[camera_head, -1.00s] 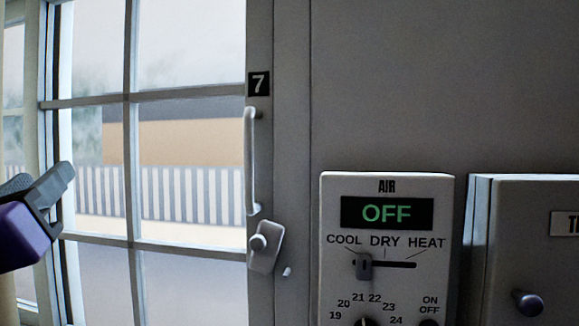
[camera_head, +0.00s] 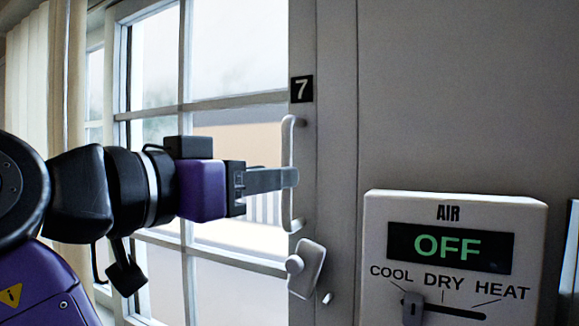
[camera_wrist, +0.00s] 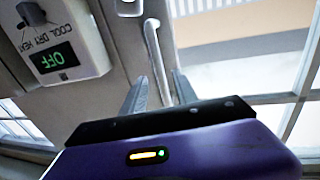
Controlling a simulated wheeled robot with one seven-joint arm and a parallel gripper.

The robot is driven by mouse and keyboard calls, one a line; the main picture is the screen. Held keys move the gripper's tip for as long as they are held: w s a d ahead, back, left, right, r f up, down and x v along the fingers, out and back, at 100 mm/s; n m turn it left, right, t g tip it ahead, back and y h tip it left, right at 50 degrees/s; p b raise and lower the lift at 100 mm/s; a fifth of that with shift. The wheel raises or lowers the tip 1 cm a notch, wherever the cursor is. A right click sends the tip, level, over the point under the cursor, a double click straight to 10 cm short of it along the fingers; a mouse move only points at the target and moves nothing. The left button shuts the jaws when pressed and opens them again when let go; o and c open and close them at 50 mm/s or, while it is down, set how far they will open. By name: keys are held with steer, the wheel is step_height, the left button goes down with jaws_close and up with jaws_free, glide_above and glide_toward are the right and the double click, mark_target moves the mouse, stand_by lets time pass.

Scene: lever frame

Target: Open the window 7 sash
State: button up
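The window 7 sash (camera_head: 186,62) is a white framed pane at the left of the wall, with a "7" label (camera_head: 301,89) on its edge. Its vertical white bar handle (camera_head: 287,135) also shows in the wrist view (camera_wrist: 153,45). Below it is a tilted latch plate with a round knob (camera_head: 305,268). My gripper (camera_head: 285,178) is at the handle's mid-height, its near finger overlapping the bar. In the wrist view my gripper (camera_wrist: 159,85) has its fingers apart, with the bar in line between them. I cannot tell whether they touch it.
A white AIR control panel (camera_head: 447,212) reading OFF stands on the wall right of the window. A small peg (camera_head: 328,298) sits by the latch. Pale vertical blinds (camera_head: 45,90) hang at the left. The wall above the panel is bare.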

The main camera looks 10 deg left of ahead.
mark_target(286, 218)
steer(key=shift+p+x, duration=0.65)
steer(key=shift+x, duration=1.55)
jaws_close()
